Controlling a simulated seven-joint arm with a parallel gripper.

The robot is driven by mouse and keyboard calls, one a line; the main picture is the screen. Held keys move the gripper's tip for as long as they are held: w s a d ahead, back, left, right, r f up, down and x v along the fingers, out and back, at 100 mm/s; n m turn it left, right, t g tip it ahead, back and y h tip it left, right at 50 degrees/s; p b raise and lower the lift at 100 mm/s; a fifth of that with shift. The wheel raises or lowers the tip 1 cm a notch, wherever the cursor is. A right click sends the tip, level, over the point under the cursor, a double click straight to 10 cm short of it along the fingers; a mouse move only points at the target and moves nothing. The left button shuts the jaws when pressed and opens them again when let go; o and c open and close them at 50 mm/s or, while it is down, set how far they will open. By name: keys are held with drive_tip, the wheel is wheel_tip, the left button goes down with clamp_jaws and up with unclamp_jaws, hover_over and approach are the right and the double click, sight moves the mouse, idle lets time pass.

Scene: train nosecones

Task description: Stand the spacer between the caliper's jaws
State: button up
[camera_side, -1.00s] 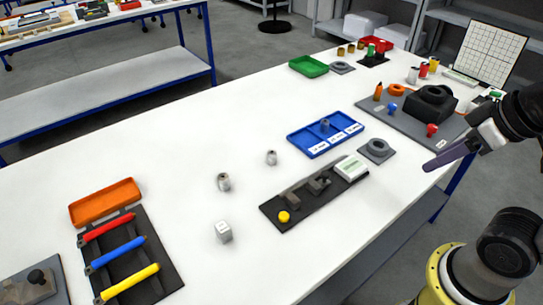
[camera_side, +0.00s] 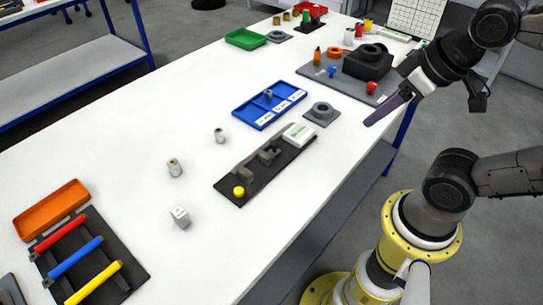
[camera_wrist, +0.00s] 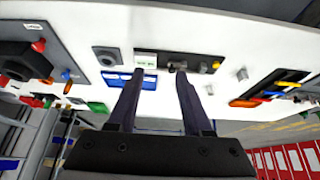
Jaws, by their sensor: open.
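The caliper (camera_side: 225,187) lies on the white table, a dark bar with two grey jaws (camera_side: 269,155), a yellow knob (camera_side: 239,191) and a pale readout (camera_side: 298,134). A gap shows between its jaws.
The blue tray (camera_side: 247,117) has labelled compartments. A grey ring block (camera_side: 322,114) sits beside the readout. A dark fixture (camera_side: 367,63) stands at the back right. Table around the cylinders is clear.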

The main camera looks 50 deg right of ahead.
drive_tip(key=shift+o, duration=1.2)
